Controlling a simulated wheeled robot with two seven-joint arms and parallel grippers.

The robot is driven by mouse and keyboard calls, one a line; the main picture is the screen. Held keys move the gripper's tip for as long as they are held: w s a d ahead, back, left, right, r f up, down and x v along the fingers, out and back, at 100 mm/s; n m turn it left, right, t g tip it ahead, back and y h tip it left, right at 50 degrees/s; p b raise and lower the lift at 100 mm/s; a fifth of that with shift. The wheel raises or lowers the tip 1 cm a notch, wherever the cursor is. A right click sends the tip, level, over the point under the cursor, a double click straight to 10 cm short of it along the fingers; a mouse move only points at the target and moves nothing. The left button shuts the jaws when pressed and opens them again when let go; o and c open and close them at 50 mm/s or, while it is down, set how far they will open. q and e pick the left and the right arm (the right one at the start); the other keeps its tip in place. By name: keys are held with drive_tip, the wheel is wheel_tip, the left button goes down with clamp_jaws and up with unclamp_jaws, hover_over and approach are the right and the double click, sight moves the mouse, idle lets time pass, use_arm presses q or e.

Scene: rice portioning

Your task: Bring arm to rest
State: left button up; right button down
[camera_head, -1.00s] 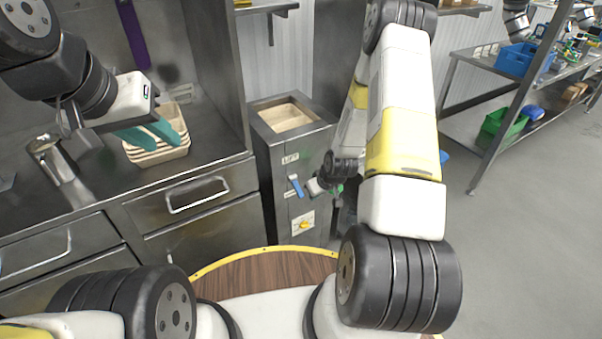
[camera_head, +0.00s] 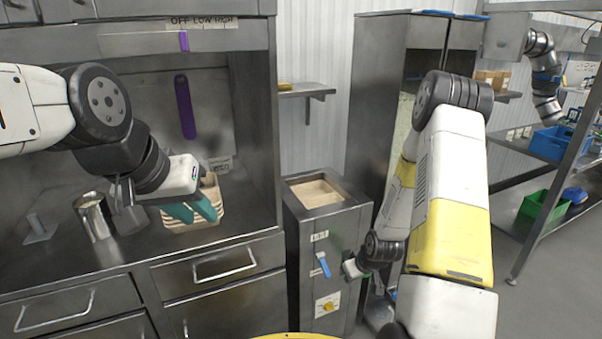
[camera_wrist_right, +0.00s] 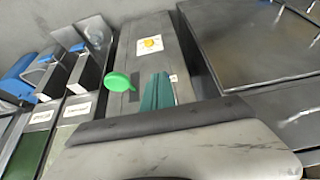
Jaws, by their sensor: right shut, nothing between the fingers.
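My left gripper (camera_head: 195,210) is at the stack of cream containers (camera_head: 208,187) on the steel counter at the left. Its two teal fingers show apart, in front of the stack; whether they touch it I cannot tell. My right arm (camera_head: 448,190) reaches down and away, with its wrist (camera_head: 357,268) just right of the steel cabinet's blue lever (camera_head: 323,265). Its fingers are hidden in the head view. In the right wrist view my right gripper (camera_wrist_right: 158,91) shows teal fingers together, shut and empty. A green round piece (camera_wrist_right: 118,82) is beside them.
The steel cabinet (camera_head: 330,235) has an open tan-filled top and a yellow knob (camera_head: 327,306). A metal cup (camera_head: 93,215) stands on the counter. A rack at the right holds a blue bin (camera_head: 552,142) and a green bin (camera_head: 543,205). Floor between cabinet and rack is partly clear.

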wheel_tip(320, 180, up, 24)
drive_tip(key=s+m, duration=0.2)
drive_tip(key=s+a+r, duration=0.2)
drive_tip(key=s+r, duration=0.6)
drive_tip(key=s, duration=0.1)
drive_tip(key=s+a+r+m+t, duration=0.1)
drive_tip(key=s+a+r, duration=0.2)
drive_tip(key=s+r, duration=0.5)
drive_tip(key=shift+s+a+r, duration=0.15)
drive_tip(key=shift+s+a, duration=0.15)
drive_tip(key=shift+s, duration=0.55)
